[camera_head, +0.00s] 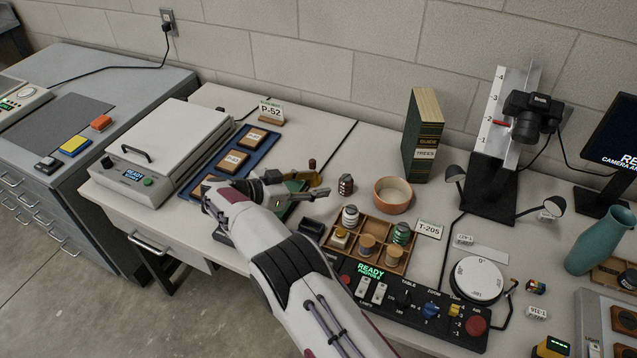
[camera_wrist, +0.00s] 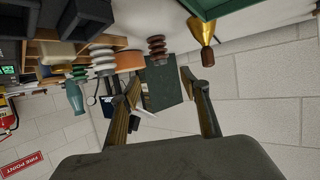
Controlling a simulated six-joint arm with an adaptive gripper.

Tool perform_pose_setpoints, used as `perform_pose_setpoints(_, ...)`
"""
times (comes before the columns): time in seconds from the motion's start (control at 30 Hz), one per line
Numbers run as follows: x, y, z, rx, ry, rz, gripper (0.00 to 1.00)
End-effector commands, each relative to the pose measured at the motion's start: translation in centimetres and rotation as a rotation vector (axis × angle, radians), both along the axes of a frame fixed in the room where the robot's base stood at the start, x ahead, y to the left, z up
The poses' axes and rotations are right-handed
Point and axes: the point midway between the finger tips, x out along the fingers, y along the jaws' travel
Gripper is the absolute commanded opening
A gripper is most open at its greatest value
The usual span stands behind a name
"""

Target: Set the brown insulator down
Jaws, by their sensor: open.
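The brown insulator (camera_head: 345,184) stands upright on the pale table, left of the terracotta bowl and behind the wooden compartment box (camera_head: 393,261). In the wrist view, which is upside down, the brown insulator (camera_wrist: 157,48) shows ahead of the fingertips, roughly between their lines. My gripper (camera_head: 290,183) is low over the table to the left of the insulator, partly hidden by my own arm. In the wrist view my gripper (camera_wrist: 160,82) has its two fingers spread, with nothing held between them. The insulator looks apart from both fingers.
A brass piece with a brown handle (camera_wrist: 204,42) stands close beside the gripper, by a green tray (camera_wrist: 222,8). The box holds a white insulator (camera_head: 350,216), a green one (camera_head: 401,233) and spools. The terracotta bowl (camera_head: 392,197) and a green book (camera_head: 423,130) stand beyond.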

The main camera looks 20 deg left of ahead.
Motion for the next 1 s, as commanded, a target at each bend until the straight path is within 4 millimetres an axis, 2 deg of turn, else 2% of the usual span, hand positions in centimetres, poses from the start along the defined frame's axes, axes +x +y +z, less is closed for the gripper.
perform_pose_setpoints(0.77,0.0,0.0,0.1,-0.001,-0.001,0.0,0.46)
perform_pose_setpoints(0.87,0.3,0.0,0.4,0.005,-0.005,0.004,0.46)
perform_pose_setpoints(1.0,1.7,-0.1,2.1,0.025,-0.028,0.02,0.46)
